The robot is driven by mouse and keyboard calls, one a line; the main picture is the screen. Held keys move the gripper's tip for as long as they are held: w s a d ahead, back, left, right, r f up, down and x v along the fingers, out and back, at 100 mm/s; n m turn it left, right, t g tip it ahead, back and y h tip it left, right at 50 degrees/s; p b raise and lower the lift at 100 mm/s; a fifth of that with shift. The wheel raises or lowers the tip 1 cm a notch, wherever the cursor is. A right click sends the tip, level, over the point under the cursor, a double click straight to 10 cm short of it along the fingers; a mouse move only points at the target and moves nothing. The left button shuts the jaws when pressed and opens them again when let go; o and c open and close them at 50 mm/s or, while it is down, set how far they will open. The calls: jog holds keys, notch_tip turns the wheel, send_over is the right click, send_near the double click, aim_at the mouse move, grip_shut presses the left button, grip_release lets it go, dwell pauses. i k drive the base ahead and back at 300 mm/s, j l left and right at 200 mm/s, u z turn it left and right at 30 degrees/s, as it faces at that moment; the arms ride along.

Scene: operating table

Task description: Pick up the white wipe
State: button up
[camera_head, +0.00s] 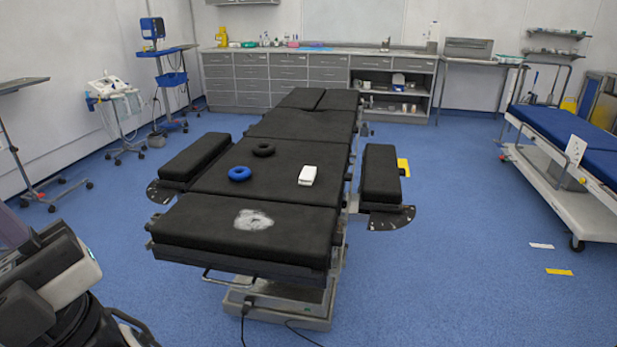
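A small white block-shaped thing, seemingly the white wipe (307,175), lies on the right side of the middle section of the black operating table (220,184). A whitish smeared patch (253,219) marks the table's front section. Dark and pale grey parts, probably of my own arm, show at the lower left, well apart from the table. I cannot make out my gripper's fingers.
A blue ring (240,174) and a black ring (263,150) lie left of the wipe. Padded side boards (380,174) flank the table. A blue-topped trolley (578,140) stands at right. Open blue floor (460,220) lies between table and trolley.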

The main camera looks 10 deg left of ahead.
aim_at(307, 176)
jog(key=i+l, duration=0.25)
jog(key=i, duration=0.2)
jog(key=i+l, duration=0.2)
jog(key=i, duration=0.25)
jog(key=i+l+z, duration=0.1)
jog(key=i+l, duration=0.15)
jog(key=i, duration=0.25)
jog(key=i+j, duration=0.45)
